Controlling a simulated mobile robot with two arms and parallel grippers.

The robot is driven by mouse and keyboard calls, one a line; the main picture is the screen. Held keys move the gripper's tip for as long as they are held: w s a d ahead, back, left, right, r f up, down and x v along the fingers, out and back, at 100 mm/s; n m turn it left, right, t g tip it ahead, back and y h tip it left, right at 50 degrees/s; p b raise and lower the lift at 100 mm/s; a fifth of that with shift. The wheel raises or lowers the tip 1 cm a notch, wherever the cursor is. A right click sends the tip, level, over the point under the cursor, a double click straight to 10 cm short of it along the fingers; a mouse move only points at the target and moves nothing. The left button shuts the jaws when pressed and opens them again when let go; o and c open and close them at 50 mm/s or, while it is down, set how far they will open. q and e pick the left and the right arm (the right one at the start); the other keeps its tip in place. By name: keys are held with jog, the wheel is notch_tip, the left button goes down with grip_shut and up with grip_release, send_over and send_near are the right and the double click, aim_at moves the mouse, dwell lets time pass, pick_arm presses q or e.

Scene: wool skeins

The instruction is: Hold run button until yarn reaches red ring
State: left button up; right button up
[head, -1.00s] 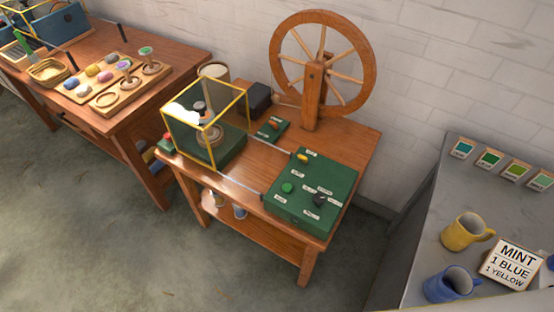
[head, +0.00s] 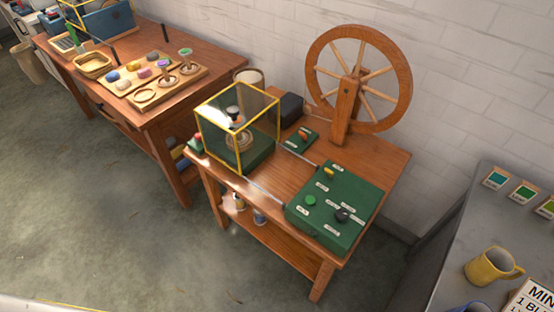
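The green control box (head: 331,212) sits at the front right of the wooden table. On its top are a green button (head: 310,200), a black knob (head: 342,215) and a yellow switch (head: 329,173), with small white labels too small to read. A yellow-framed clear guard (head: 237,125) stands at the table's left over a spindle with a bobbin (head: 239,140). I cannot make out a red ring or how full the bobbin is. Neither gripper is in view, and nothing is seen touching the green button.
A large wooden spinning wheel (head: 358,85) stands at the table's back. A second table at left holds a wooden board (head: 195,73) with coloured skeins. A grey counter at right carries a yellow mug (head: 492,266). Grey floor is open in front.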

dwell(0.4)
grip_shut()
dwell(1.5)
